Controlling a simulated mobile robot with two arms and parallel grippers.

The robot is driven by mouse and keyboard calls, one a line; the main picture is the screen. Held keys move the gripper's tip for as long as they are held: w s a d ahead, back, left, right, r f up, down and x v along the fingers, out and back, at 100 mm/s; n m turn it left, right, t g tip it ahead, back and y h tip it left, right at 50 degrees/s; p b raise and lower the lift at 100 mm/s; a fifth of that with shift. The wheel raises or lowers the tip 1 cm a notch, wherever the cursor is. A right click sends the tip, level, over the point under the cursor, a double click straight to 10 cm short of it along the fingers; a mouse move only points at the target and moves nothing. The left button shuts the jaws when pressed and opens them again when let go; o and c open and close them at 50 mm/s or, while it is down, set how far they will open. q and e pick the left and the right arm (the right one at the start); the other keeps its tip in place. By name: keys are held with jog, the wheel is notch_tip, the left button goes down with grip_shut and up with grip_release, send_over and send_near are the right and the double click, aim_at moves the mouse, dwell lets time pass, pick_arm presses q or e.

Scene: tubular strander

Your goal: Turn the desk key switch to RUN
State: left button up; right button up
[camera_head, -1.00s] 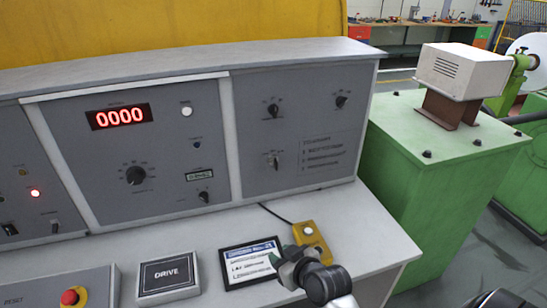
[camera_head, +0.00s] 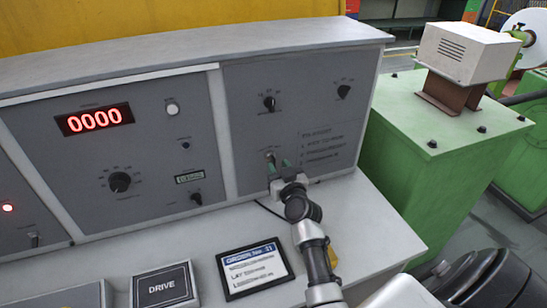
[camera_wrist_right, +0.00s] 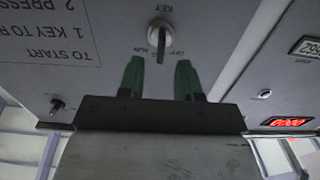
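The desk key switch (camera_head: 270,156) is on the lower part of the right-hand grey panel. In the right wrist view, which shows the panel upside down, the silver key switch (camera_wrist_right: 160,37) is beside the word KEY, with small position lettering around it. Its key looks upright. My right gripper (camera_head: 278,166) is close to the panel at the switch. My left gripper is not in view.
Two black knobs (camera_head: 269,103) sit above the switch, with printed start steps (camera_head: 332,145) beside it. A yellow box (camera_head: 333,257) is mostly hidden behind my right arm. A green machine housing (camera_head: 440,150) stands right.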

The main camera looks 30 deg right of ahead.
aim_at(275, 162)
jog(key=x, duration=0.4)
jog(key=shift+f, duration=0.15)
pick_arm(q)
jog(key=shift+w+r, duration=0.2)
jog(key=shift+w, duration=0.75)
pick_arm(e)
jog(key=shift+w, duration=0.2)
jog(key=c, duration=0.6)
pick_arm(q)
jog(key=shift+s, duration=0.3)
pick_arm(e)
jog(key=m, duration=0.4)
jog(key=shift+d, duration=0.15)
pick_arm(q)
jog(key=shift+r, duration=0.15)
pick_arm(e)
jog(key=shift+d+f+m, duration=0.1)
jog(key=shift+d+m, duration=0.05)
jog(key=shift+m, duration=2.25)
